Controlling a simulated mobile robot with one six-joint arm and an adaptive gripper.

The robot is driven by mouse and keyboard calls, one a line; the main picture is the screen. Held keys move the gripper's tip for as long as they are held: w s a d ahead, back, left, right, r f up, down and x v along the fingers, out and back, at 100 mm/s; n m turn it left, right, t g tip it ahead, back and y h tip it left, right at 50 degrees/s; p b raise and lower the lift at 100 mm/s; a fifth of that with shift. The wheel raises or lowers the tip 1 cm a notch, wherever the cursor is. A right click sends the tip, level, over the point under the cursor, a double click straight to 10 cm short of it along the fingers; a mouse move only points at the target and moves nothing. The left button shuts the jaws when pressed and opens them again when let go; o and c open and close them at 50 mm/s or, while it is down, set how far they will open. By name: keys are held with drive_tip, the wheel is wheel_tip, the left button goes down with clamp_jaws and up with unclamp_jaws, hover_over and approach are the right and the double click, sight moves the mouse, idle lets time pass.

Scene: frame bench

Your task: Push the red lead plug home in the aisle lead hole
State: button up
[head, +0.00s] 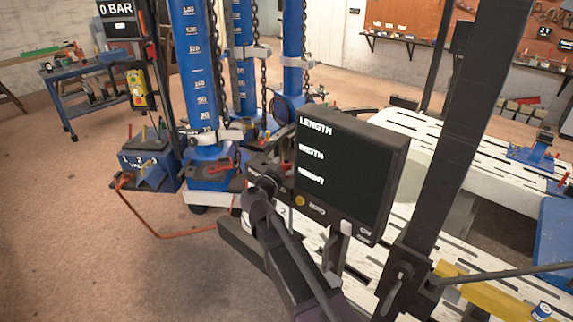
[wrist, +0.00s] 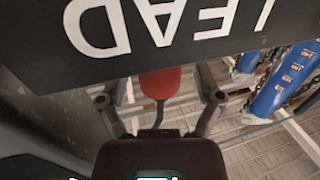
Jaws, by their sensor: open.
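In the wrist view, a black plate (wrist: 225,48) with white letters reading LEAD, upside down, spans the top. A red plug-like piece (wrist: 160,82) shows just below the plate's edge, with a dark lead curving from it toward my gripper. My gripper (wrist: 163,90) is open, with one finger on each side of the red piece and a gap on both sides. The plate hides the red piece's far end, so I cannot tell how deep it sits in any hole. In the head view, my arm reaches toward the blue towers; its fingers are not clear there.
A black screen (head: 350,170) reading LENGTH and WIDTH stands close right of my arm in the head view. Blue towers (head: 200,75) with chains rise beyond it. A slotted white bench (head: 440,145) lies right. An orange hose (head: 150,233) runs on the floor. Open floor lies left.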

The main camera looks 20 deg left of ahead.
drive_tip(key=shift+s, duration=0.15)
drive_tip(key=s+a, duration=0.1)
drive_tip(key=s, duration=1)
drive_tip(key=shift+s+a, duration=0.25)
drive_tip(key=shift+s, duration=0.05)
idle(0.6)
drive_tip(key=shift+s, duration=0.1)
